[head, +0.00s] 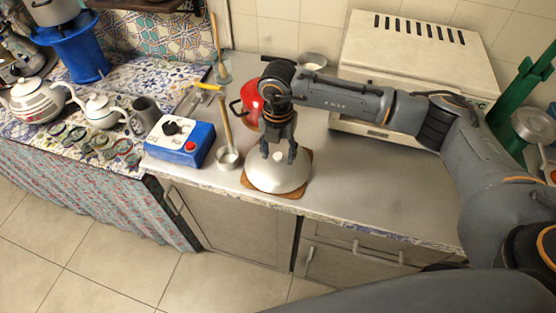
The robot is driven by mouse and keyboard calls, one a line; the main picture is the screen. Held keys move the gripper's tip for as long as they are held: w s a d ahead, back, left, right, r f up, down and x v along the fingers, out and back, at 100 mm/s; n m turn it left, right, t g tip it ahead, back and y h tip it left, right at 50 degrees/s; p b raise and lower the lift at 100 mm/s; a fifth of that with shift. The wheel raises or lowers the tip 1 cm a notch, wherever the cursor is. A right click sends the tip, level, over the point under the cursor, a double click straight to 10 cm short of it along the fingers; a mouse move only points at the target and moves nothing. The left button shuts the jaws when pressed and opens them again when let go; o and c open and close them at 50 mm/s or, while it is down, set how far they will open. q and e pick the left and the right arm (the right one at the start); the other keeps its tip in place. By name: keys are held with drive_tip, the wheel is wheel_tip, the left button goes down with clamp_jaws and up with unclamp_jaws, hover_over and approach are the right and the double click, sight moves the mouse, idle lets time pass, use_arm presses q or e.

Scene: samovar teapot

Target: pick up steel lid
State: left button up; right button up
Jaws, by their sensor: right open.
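The steel lid (278,177) is a shiny dome with a small pale knob (278,156) on top. It rests on a brown wooden board (301,186) near the front edge of the metal counter. My right gripper (278,156) points down over the lid, its fingers open on either side of the knob. I cannot tell whether the fingers touch the lid. The gripper hides part of the lid's far side. My left gripper is not in view.
A red kettle (250,99) stands just behind my right gripper. A long-handled pot (228,158) and a blue-white box (180,142) stand to the left. Teapots (101,112) and glasses crowd the tiled counter. A white oven (415,60) is behind. The counter's right front is clear.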

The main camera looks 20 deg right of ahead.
clamp_jaws()
